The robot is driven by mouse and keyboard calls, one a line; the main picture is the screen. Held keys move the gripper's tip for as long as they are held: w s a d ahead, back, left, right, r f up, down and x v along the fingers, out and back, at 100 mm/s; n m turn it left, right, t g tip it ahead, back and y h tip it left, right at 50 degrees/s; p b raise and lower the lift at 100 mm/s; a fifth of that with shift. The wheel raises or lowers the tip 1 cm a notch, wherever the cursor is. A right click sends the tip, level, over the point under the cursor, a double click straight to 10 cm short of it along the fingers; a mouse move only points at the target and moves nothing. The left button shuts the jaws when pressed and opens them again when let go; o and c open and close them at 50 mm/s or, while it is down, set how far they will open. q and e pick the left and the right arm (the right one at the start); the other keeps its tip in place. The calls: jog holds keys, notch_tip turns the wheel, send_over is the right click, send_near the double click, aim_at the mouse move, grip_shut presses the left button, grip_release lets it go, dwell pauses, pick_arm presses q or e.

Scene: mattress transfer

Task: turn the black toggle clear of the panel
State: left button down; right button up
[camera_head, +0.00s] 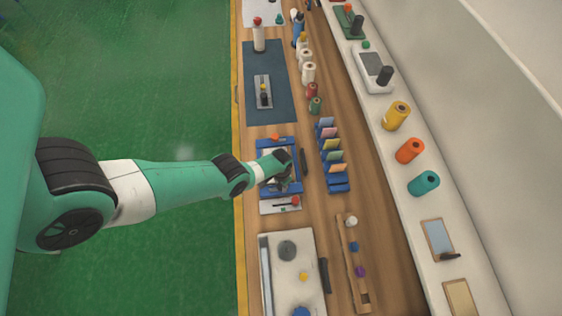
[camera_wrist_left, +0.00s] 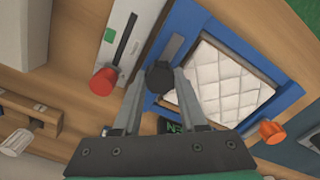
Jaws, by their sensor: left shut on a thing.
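A blue frame (camera_head: 263,194) holds a white quilted panel (camera_wrist_left: 230,78), which shows well in the left wrist view. The black toggle (camera_wrist_left: 160,74) is at one side of the blue frame (camera_wrist_left: 266,48), near the panel's edge. My left gripper (camera_wrist_left: 160,83) has its two fingers on either side of the toggle and is shut on it. In the head view my left gripper (camera_head: 283,163) is over the right part of the frame and hides the toggle. How far the toggle is turned is hard to tell. My right gripper is not in view.
An orange knob (camera_wrist_left: 271,131) sits at the frame's far edge in the head view. A plate with a red knob (camera_wrist_left: 104,80) lies beside the frame. A blue rack of coloured cards (camera_head: 335,158) stands to the right. A grey-white board (camera_head: 290,275) lies nearer.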

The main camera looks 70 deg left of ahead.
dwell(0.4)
pick_arm(q)
jog(key=shift+c, duration=2.2)
grip_release()
